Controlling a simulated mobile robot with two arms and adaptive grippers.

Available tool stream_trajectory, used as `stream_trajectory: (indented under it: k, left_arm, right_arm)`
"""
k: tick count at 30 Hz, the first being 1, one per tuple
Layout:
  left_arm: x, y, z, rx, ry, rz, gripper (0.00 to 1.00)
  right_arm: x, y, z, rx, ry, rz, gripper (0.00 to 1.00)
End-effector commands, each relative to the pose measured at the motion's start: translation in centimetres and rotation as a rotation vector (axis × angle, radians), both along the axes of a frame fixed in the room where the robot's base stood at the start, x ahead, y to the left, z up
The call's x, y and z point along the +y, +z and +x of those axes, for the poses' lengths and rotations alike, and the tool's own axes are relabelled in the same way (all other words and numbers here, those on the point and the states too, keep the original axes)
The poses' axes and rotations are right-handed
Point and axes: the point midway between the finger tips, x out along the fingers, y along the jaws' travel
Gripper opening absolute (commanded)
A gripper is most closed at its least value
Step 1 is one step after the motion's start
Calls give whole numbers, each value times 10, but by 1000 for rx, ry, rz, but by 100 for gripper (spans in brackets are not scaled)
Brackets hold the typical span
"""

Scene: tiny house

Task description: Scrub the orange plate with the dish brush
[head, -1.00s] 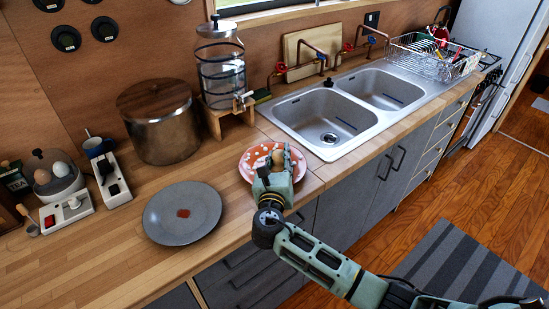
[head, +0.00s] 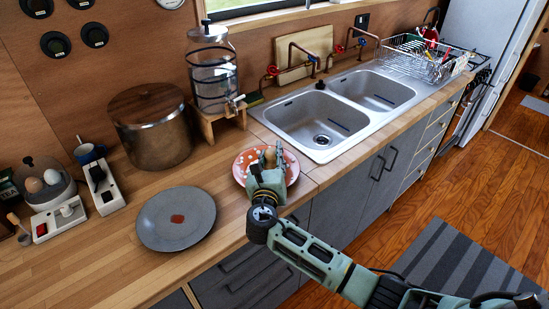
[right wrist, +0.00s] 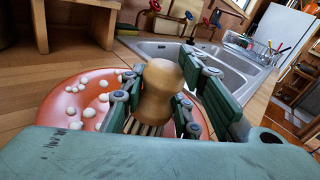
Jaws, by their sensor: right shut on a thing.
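The orange plate (head: 244,162) lies on the wooden counter left of the sink. In the right wrist view the orange plate (right wrist: 72,82) carries several white foam-like blobs on its left part. My right gripper (head: 270,160) is over the plate, shut on the dish brush. The dish brush (right wrist: 160,92) shows in the right wrist view as a wooden knob upright between the fingers, with pale bristles below it over the plate. Whether the bristles touch the plate is hard to tell. My left gripper is not in view.
A grey plate (head: 176,238) with a reddish-brown spot lies to the left on the counter. A metal pot (head: 158,140) and a glass dispenser on a wooden stand (head: 219,119) stand behind. The double sink (head: 318,122) and a dish rack (head: 425,60) are to the right.

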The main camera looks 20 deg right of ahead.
Motion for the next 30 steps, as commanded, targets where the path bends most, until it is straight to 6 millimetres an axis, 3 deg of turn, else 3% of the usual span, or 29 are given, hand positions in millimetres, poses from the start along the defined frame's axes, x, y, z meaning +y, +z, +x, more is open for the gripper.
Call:
stream_trajectory:
  k: [14, 30]
  left_arm:
    - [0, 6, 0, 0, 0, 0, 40]
    - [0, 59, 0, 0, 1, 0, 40]
  right_arm:
    - [15, 10, 7, -1, 0, -2, 2]
    - [15, 59, 7, -1, 0, 0, 2]
